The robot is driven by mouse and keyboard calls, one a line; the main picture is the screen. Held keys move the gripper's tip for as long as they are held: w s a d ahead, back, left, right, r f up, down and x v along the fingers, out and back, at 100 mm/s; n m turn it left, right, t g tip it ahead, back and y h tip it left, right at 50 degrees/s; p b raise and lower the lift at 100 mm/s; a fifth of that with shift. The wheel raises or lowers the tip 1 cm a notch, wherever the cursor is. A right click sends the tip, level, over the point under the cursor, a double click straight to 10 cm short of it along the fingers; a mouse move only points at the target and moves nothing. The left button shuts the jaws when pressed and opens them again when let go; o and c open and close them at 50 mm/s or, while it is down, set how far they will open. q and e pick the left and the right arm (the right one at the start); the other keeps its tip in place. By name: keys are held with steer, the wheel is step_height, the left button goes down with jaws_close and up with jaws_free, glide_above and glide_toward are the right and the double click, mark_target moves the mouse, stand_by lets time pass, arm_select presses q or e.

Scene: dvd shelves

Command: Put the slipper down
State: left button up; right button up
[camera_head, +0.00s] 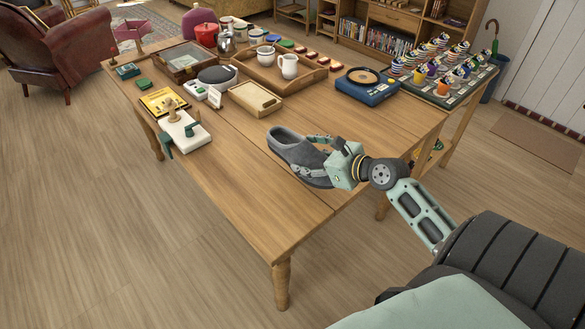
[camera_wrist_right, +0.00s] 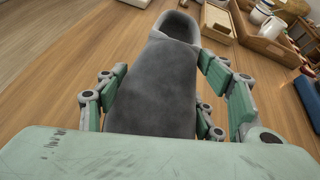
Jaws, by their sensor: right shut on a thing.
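A grey slipper (camera_head: 297,150) is at the near right part of the wooden table (camera_head: 235,180) in the head view. My right gripper (camera_head: 322,154) is shut on the slipper from the right. In the right wrist view the slipper (camera_wrist_right: 158,88) lies between the green finger links, its opening pointing away from the palm. The fingers sit along both its sides. Whether the sole touches the table top or is just above it, I cannot tell. My left gripper is not in view.
A small wooden tray (camera_head: 256,98) and a larger tray with white mugs (camera_head: 289,66) stand behind the slipper. A blue record player (camera_head: 367,84) stands at the back right. A white device (camera_head: 184,134) is at the left. The table's front is clear.

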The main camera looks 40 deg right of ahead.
mark_target(294, 158)
steer(key=x, duration=0.5)
steer(key=shift+a+f, duration=0.25)
steer(key=shift+f, duration=0.15)
steer(key=shift+f+b, duration=0.8)
steer(key=shift+f, duration=1.2)
steer(key=shift+f, duration=0.1)
steer(key=o, duration=1.3)
steer(key=shift+o, duration=0.2)
